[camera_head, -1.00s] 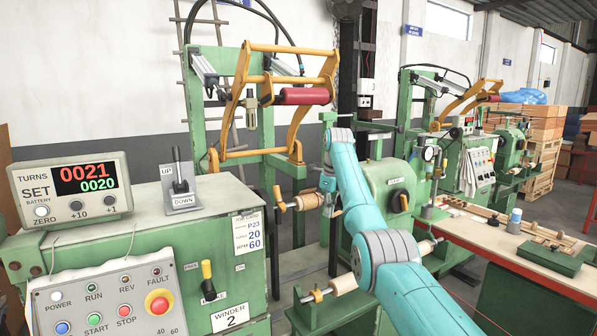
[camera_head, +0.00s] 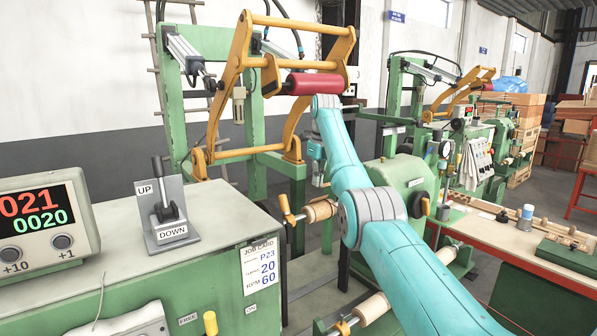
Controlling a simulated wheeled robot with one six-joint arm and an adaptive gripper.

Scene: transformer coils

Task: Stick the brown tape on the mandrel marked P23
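The winder's job card (camera_head: 262,268) reads P23, turns 20, RPM 60. A pale tan wooden mandrel (camera_head: 321,210) sits level on the winder behind the card, beside a yellow handle. I cannot read any marking on it. A second tan roll (camera_head: 371,308) is lower, near the bottom edge. My teal arm reaches up from the lower right, and my gripper (camera_head: 317,178) hangs down at its far end, above the mandrel in the picture. The gripper is small and partly hidden by my arm, so its fingers and any tape in them cannot be made out.
A yellow frame with a red roller (camera_head: 314,84) stands above the mandrel, close to my wrist in the picture. The lever box (camera_head: 163,215) marked UP and DOWN and the counter display (camera_head: 40,222) are at left. A red-edged bench (camera_head: 540,250) with small parts is at right.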

